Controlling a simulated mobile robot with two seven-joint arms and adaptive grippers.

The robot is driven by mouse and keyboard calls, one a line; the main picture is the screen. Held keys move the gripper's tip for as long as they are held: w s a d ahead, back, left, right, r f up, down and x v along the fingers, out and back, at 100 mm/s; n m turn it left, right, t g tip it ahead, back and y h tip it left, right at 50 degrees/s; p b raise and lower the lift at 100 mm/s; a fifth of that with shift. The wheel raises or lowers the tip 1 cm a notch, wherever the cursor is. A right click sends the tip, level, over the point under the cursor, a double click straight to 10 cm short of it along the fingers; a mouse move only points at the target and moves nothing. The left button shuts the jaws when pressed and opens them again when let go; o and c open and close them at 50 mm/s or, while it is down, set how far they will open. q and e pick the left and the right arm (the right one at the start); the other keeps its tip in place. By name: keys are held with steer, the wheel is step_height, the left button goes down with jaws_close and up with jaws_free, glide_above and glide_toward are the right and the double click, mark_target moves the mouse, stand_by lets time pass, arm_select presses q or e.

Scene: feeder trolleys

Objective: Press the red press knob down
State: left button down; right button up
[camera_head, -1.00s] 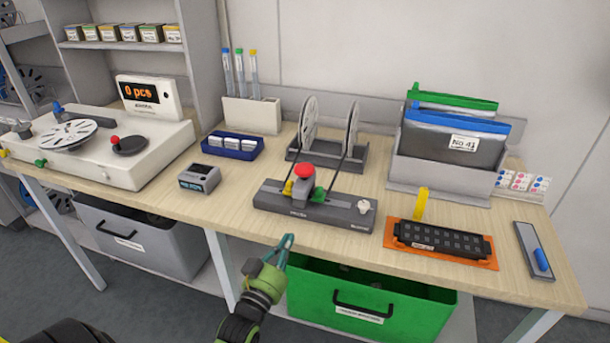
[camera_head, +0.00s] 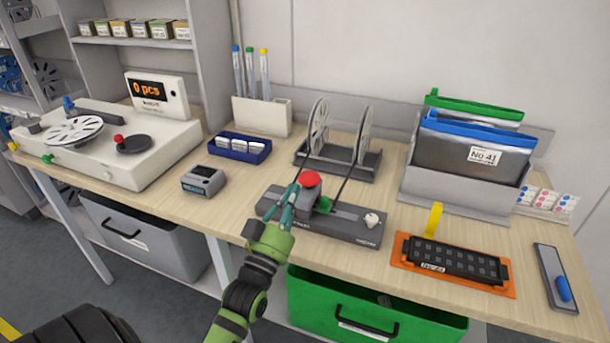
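The red press knob (camera_head: 310,179) is a round red cap on top of the dark grey splicing device (camera_head: 345,225) in the middle of the bench. A small green part shows at the knob's right base. My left gripper (camera_head: 290,193) is just left of the knob and in front of the device, at about the knob's height in the picture. Its teal fingers look close together, and I cannot tell whether they touch the knob or are fully shut. The fingers and hand hide the device's left front part. My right gripper is not in view.
Two reels on a stand (camera_head: 336,162) are behind the device. An orange tray (camera_head: 410,276) with a black part lies to the right, and a small grey box (camera_head: 203,181) to the left. A green bin (camera_head: 302,300) hangs below the bench edge.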

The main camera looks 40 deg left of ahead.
arm_select(q)
step_height(320, 180, up, 4)
steer(key=f+p, duration=0.1)
steer(key=p, duration=0.1)
glide_above(309, 188)
steer(key=s, duration=0.2)
steer(key=shift+s+d+r, duration=0.2)
steer(key=shift+d+r, duration=0.05)
steer(key=shift+d, duration=0.05)
steer(key=f, duration=0.2)
steer(key=shift+w+a+f, duration=0.15)
steer(key=shift+w+f, duration=0.15)
steer(key=shift+w, duration=0.05)
steer(key=shift+a+f, duration=0.1)
steer(key=shift+f, duration=0.75)
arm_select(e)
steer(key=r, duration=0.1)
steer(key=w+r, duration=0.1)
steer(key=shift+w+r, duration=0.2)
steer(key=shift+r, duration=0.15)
